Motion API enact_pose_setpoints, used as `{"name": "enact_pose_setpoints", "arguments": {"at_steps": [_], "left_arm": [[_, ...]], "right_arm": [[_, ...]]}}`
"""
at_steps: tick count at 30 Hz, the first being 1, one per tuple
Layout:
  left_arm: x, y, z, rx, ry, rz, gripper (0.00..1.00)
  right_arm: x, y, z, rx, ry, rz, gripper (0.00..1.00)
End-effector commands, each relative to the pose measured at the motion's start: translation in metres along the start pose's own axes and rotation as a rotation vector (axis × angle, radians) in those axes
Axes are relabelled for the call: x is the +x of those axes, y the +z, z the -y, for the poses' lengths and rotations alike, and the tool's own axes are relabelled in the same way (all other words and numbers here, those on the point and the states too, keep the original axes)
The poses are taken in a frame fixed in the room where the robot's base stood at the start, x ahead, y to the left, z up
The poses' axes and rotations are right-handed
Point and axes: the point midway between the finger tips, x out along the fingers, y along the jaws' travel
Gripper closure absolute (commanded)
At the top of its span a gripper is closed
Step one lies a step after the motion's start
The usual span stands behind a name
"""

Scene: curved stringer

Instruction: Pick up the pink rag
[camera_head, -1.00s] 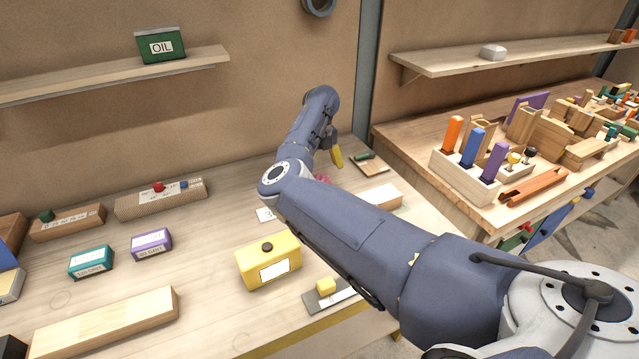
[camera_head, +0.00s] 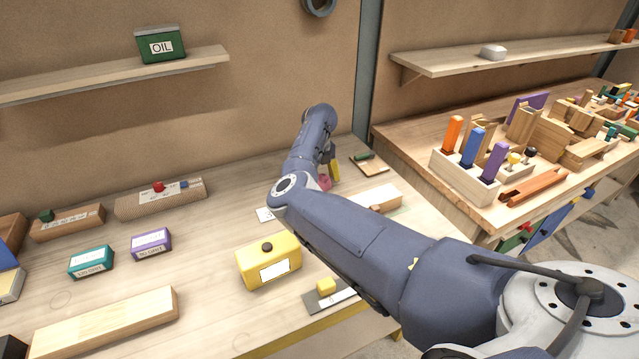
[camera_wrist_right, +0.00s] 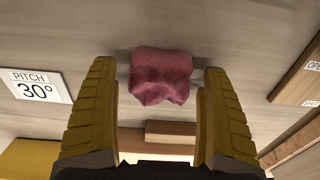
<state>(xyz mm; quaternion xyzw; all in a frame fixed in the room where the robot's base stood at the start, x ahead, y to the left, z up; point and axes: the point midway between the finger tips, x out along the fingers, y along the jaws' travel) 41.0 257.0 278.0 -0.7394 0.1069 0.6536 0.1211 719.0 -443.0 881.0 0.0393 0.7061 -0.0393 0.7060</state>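The pink rag (camera_wrist_right: 160,76) lies crumpled on the wooden table in the right wrist view. In the head view only a small part of the rag (camera_head: 324,182) shows beside my right arm. My right gripper (camera_wrist_right: 160,90) is open, with its yellow ridged fingers on either side of the rag's near part and gaps on both sides. In the head view one yellow finger of it (camera_head: 335,170) shows, and my arm hides the rest. My left gripper is not in view.
A white card marked "PITCH 30°" (camera_wrist_right: 36,88) lies left of the gripper. A yellow box (camera_head: 268,260) stands on the near table (camera_head: 215,225), with a wooden block (camera_head: 385,198) right of my arm. A tool rack (camera_head: 466,180) stands on the right table.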

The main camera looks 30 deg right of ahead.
Motion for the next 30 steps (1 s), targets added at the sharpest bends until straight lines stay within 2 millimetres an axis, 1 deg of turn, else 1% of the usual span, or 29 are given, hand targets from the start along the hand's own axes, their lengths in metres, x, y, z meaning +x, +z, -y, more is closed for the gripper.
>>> {"name": "enact_pose_setpoints", "arguments": {"at_steps": [1,2,12,24,27,30], "left_arm": [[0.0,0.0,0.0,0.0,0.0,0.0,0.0],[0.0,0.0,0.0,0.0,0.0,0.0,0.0],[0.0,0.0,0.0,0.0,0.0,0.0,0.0],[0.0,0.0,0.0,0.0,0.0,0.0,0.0],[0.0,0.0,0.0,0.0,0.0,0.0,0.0],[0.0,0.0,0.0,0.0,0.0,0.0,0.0]], "right_arm": [[0.0,0.0,0.0,0.0,0.0,0.0,0.25],[0.0,0.0,0.0,0.0,0.0,0.0,0.28],[0.0,0.0,0.0,-0.001,0.0,0.0,0.68],[-0.001,0.0,-0.001,-0.001,0.001,0.0,0.69],[-0.004,0.0,-0.001,-0.001,0.001,0.0,0.69],[-0.012,0.001,-0.001,-0.002,0.0,0.001,0.69]]}}
